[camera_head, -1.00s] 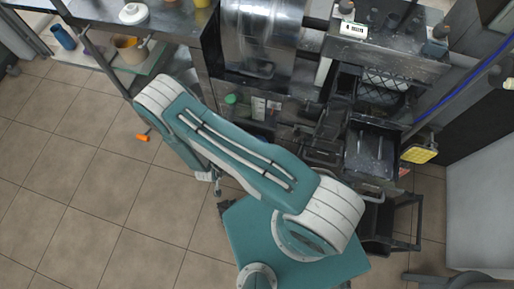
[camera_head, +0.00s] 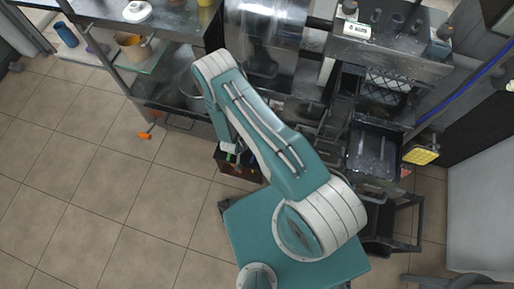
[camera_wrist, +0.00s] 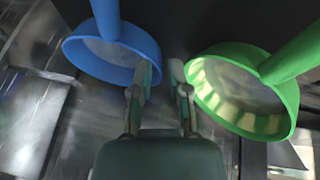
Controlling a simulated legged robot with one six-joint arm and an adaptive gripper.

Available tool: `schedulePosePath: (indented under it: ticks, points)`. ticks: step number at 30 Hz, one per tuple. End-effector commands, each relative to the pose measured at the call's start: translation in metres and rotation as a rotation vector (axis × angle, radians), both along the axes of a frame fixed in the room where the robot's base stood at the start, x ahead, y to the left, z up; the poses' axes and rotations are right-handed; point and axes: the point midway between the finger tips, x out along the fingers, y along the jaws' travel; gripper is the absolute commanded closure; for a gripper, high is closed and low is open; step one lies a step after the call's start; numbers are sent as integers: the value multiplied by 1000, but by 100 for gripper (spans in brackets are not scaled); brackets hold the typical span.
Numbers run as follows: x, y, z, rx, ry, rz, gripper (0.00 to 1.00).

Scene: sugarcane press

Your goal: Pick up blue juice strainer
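The blue juice strainer (camera_wrist: 112,52), a round rim with pale mesh and a thick handle running up, is at the upper left of the wrist view. My gripper (camera_wrist: 160,76) is open and empty, with a narrow gap between its fingertips. Its left fingertip overlaps the right side of the blue rim in the picture; whether they touch I cannot tell. A green strainer (camera_wrist: 240,92) with a similar handle is on the right, close to the right fingertip. In the head view, my arm hides the strainers, and the gripper is too small to read.
The metal press (camera_head: 268,40) stands at the back, with a dark metal tray (camera_head: 374,152) on the right. A shelf unit with a tan pot (camera_head: 133,48) is at the upper left. An orange-handled tool (camera_head: 145,135) shows near it.

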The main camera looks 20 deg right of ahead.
Motion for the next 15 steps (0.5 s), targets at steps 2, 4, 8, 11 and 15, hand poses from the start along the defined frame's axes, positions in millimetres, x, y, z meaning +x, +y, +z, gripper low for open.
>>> schedulePosePath:
  ticks: [2, 4, 8, 11, 15]
  points:
    - [2, -4, -9, 1, 1, -1, 76]
    - [3, -5, -12, 0, 0, -1, 76]
    - [4, -5, -13, 0, 0, 0, 76]
    - [4, -5, -14, 0, 0, 0, 76]
    - [4, -5, -14, -1, 0, 0, 100]
